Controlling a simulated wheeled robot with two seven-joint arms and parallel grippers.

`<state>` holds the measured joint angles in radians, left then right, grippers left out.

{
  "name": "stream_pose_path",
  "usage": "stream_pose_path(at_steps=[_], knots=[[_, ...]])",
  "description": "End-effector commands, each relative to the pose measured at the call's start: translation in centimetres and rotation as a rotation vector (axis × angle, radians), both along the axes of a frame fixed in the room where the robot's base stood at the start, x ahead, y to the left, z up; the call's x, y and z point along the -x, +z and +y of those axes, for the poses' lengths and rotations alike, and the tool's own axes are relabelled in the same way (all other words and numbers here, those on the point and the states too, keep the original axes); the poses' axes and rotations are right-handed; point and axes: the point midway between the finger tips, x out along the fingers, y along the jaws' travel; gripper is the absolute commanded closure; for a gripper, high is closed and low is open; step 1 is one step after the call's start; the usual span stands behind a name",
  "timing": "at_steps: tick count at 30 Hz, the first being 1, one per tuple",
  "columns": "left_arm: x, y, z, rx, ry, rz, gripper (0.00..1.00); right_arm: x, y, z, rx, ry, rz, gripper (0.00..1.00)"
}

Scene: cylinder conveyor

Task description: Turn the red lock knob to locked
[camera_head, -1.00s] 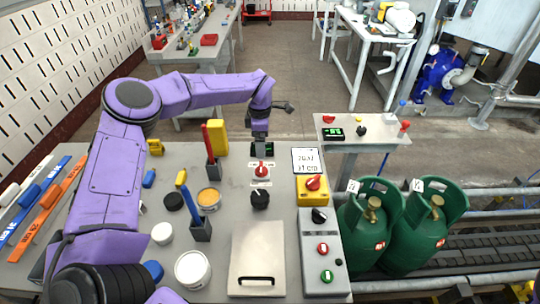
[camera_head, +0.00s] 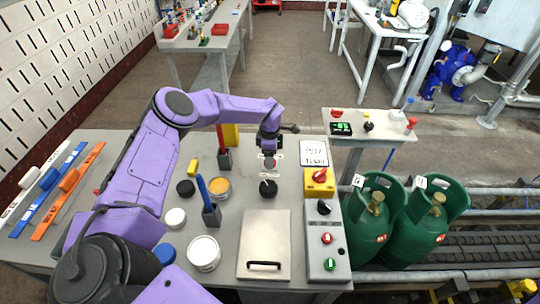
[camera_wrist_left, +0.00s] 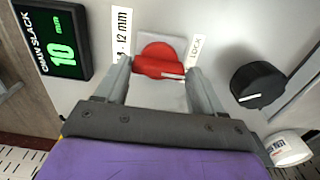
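The red lock knob (camera_wrist_left: 158,62) sits on a light plate in the left wrist view, beside a label reading LOCK (camera_wrist_left: 196,48) on its right and a "12 mm" label on its left. A white mark on the knob points toward the right. My left gripper (camera_wrist_left: 157,75) is open, with one finger on each side of the knob and small gaps showing. In the head view my left gripper (camera_head: 269,157) is over the knob and hides most of it. My right gripper is not in view.
A black knob (camera_wrist_left: 258,85) is to the right of the red one; a green display (camera_wrist_left: 62,52) reads 10 mm. A metal lid (camera_head: 264,245), a yellow box with another red knob (camera_head: 319,176) and cups (camera_head: 204,252) share the table. Green gas cylinders (camera_head: 372,222) stand at right.

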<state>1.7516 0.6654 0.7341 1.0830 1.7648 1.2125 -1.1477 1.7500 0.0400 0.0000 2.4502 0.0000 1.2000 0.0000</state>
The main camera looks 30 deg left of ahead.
Motion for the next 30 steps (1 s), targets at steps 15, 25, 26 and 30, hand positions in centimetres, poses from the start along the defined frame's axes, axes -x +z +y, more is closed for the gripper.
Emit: stream_pose_path(at_steps=[15,25,26,30], knots=[[0.0,-0.3,-0.2,0.002,0.041,0.000,0.67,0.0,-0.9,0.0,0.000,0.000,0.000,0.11],[0.0,-0.6,-0.2,0.004,0.266,-0.001,0.67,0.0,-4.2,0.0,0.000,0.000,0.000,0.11],[0.0,-0.6,-0.2,0.004,0.295,-0.001,0.67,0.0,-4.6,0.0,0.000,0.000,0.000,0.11],[0.0,-0.6,-0.2,0.004,0.428,-0.001,0.67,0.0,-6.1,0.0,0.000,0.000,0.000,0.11]])
